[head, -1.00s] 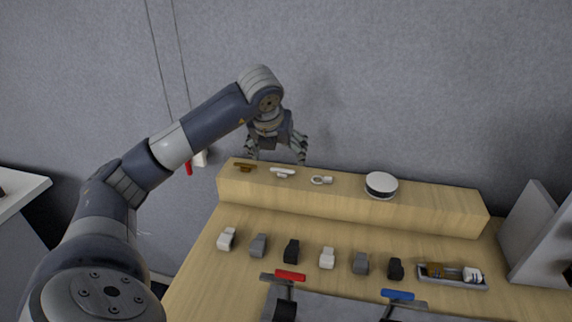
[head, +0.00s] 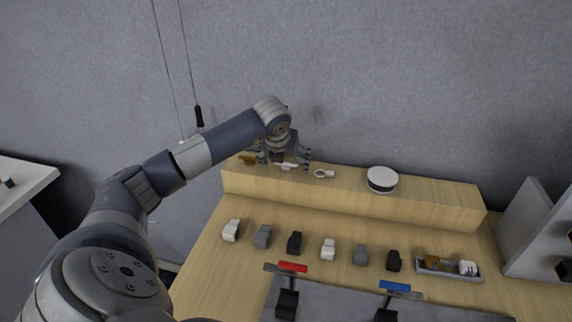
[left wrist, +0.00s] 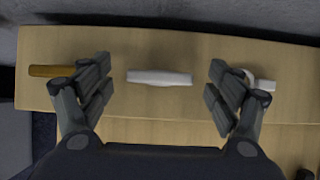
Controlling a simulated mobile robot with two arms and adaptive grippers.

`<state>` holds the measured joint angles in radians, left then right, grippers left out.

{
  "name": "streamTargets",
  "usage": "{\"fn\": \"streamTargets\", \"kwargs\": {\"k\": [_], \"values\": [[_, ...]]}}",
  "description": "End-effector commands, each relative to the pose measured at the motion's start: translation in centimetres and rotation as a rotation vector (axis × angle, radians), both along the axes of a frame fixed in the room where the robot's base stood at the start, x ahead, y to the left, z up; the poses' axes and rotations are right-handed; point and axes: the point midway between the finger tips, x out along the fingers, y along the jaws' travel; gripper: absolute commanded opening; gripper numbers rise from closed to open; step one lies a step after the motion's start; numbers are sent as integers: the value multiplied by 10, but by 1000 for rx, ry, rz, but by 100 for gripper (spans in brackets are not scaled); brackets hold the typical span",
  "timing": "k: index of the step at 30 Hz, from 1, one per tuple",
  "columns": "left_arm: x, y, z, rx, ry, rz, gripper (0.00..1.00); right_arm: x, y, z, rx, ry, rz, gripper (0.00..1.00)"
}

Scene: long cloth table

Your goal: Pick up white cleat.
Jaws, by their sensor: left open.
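The white cleat (head: 287,165) lies on the raised wooden shelf at the back of the table. In the left wrist view the white cleat (left wrist: 160,78) lies crosswise between the two spread fingers, with a gap on each side. My left gripper (head: 284,158) is open and empty, down close to the shelf over the cleat. It also shows in the left wrist view (left wrist: 152,92). Whether the fingertips touch the shelf I cannot tell. My right gripper is not in view.
A brown cleat (head: 247,159) lies left of the white one, and a white ring-ended piece (head: 324,174) lies right of it. A round white-topped object (head: 381,179) stands farther right. Several blocks, a tray (head: 447,272) and red-handled and blue-handled tools lie below.

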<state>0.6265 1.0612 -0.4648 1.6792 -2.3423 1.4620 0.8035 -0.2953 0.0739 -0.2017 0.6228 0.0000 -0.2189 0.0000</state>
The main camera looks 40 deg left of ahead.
Motion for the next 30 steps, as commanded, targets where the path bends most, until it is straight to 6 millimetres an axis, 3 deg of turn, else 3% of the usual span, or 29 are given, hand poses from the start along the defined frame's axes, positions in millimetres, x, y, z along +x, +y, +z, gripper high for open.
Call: {"fn": "streamTargets", "kwargs": {"k": [1,7,22,30], "values": [[0,0,0,0,0,0,79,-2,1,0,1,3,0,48],[0,0,1,0,-1,0,49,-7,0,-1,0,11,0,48],[1,0,6,-1,-4,0,49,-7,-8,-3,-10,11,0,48],[1,0,36,1,-8,-1,49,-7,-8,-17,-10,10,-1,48]]}}
